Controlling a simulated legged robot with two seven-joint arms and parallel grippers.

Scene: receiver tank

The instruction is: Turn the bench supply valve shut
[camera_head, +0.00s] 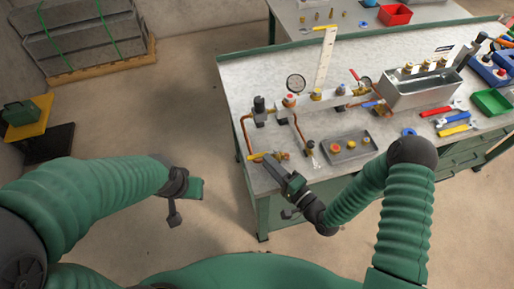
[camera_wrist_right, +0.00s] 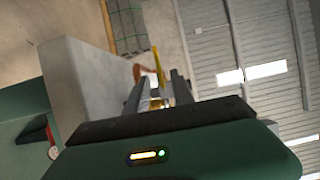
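The valve with a yellow lever (camera_head: 257,156) sits at the near left corner of the bench, at the low end of a copper pipe (camera_head: 247,133). My right gripper (camera_head: 273,163) reaches in over the bench edge right beside this valve. In the right wrist view, the yellow lever (camera_wrist_right: 159,66) stands between my two dark fingers (camera_wrist_right: 157,92), which are apart. Contact with the lever cannot be told. The valve body is partly hidden by the gripper. My left gripper (camera_head: 186,196) hangs over the floor left of the bench; its finger opening is unclear.
The bench top (camera_head: 248,75) carries a pressure gauge (camera_head: 295,83), a red-lever valve (camera_head: 355,76), a metal tank (camera_head: 425,91) and a grey parts tray (camera_head: 348,148). Wrenches (camera_head: 453,130) and bins lie at the right.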

